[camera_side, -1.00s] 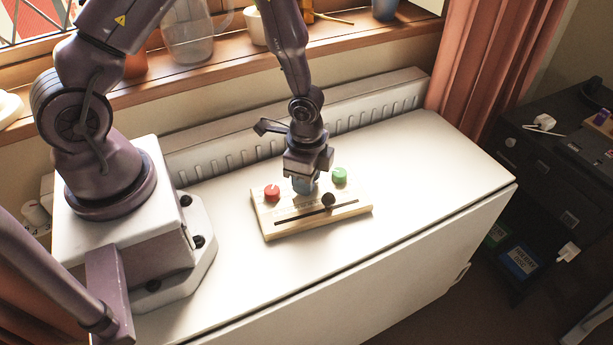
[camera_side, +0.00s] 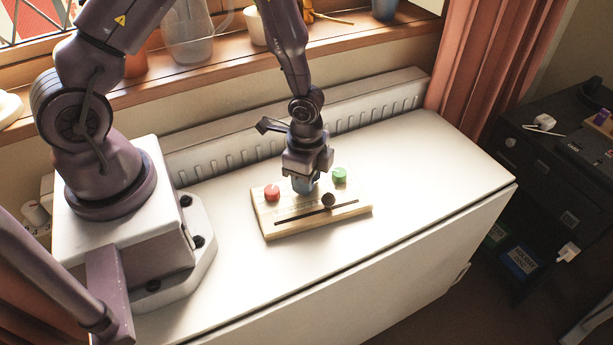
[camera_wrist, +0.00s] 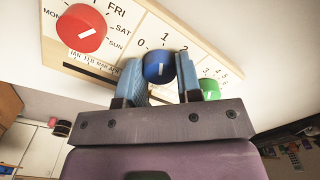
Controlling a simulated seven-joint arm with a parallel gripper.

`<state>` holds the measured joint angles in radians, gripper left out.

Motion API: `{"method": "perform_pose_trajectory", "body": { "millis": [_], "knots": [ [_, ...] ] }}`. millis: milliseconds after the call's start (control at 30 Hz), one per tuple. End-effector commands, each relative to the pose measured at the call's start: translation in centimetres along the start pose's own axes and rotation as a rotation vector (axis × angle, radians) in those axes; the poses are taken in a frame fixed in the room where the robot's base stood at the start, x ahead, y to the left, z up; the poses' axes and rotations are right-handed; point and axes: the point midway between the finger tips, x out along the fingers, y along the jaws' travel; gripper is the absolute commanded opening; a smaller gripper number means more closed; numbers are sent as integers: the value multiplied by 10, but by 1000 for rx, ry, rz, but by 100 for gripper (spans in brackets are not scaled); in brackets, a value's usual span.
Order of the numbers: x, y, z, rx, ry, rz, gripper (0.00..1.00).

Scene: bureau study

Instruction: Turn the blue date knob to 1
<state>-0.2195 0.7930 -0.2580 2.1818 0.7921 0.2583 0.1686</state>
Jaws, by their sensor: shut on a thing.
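The blue date knob (camera_wrist: 159,67) sits on the wooden calendar board (camera_side: 268,226), between the red knob and the green knob. In the wrist view a white pointer line shows on its face, and the digits 0, 1 and 2 are visible above it. My gripper (camera_wrist: 160,78) has its blue-grey fingers on both sides of the blue knob and is shut on it. In the side view my gripper (camera_side: 305,185) stands over the middle of the board and hides most of the knob. The digit the pointer meets cannot be told.
The red day knob (camera_side: 272,193) is to the left of my gripper and the green knob (camera_side: 340,175) is close to its right. The white table (camera_side: 430,185) is clear around the board; a radiator (camera_side: 380,110) stands behind.

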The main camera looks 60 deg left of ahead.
Motion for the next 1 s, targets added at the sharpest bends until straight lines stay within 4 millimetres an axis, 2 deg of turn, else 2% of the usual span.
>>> {"method": "perform_pose_trajectory", "body": {
  "millis": [100, 133, 233, 500, 633, 767, 1000],
  "knots": [
    [0, 0, 0, 0, 1, -1, 9],
    [0, 0, 0, 0, 1, -1, 37],
    [0, 0, 0, 0, 1, -1, 58],
    [-1, 0, 0, -1, 0, 0, 58],
    [-9, -1, 0, -3, 4, -2, 58],
    [-31, -2, 0, -3, 4, -5, 58],
    [-86, -2, 0, -4, 3, -7, 58]
  ]
}}
